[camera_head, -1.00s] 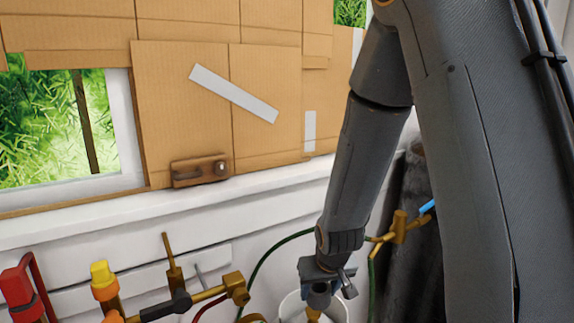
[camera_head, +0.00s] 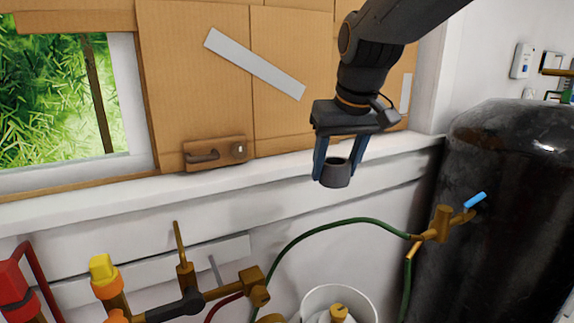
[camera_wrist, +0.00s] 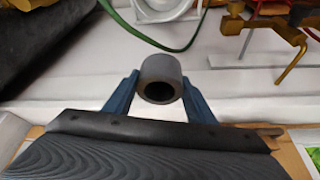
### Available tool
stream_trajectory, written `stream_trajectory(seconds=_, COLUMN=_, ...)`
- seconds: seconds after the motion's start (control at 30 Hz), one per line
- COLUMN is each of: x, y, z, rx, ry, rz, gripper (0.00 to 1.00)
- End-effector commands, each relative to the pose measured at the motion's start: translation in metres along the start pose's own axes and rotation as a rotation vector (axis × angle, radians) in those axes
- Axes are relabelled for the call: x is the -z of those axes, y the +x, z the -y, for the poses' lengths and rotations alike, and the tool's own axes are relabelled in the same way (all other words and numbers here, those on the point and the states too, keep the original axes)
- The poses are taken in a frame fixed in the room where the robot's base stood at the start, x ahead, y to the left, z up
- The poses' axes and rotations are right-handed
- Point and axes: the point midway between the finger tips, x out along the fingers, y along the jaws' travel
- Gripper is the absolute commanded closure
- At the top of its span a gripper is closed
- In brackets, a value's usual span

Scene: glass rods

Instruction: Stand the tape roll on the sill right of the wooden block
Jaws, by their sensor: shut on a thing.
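The dark grey tape roll (camera_head: 336,173) is held between the blue fingers of my gripper (camera_head: 338,168). It hangs in the air in front of the sill, with its hole facing up in the head view. In the wrist view the roll (camera_wrist: 161,80) sits between the two fingertips (camera_wrist: 160,88), its open end toward the camera. The wooden block (camera_head: 214,154) stands on the white sill (camera_head: 100,199), against the cardboard, left of my gripper. The sill to the right of the block is bare where it shows.
A black cylinder (camera_head: 500,200) with a brass valve (camera_head: 440,225) stands at the right. A green hose (camera_head: 340,222) runs below the gripper. A white bucket (camera_head: 338,292) and brass pipes with a yellow cap (camera_head: 103,268) are below the sill.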

Motion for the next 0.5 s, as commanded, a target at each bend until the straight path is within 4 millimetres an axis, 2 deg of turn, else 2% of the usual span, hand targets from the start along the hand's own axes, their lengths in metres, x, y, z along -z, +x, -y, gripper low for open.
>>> stream_trajectory(seconds=0.03, x=0.001, y=-0.020, z=0.005, rx=0.005, ry=-0.011, rz=-0.009, gripper=0.75)
stream_trajectory(seconds=0.1, x=-0.002, y=-0.043, z=0.009, rx=0.011, ry=-0.023, rz=-0.007, gripper=0.75)
stream_trajectory(seconds=0.2, x=-0.007, y=-0.065, z=0.013, rx=0.017, ry=-0.035, rz=-0.004, gripper=0.75)
stream_trajectory(seconds=0.37, x=-0.007, y=-0.078, z=0.017, rx=0.022, ry=-0.043, rz=0.002, gripper=0.75)
stream_trajectory(seconds=0.5, x=0.013, y=-0.070, z=0.023, rx=0.022, ry=-0.046, rz=0.006, gripper=0.75)
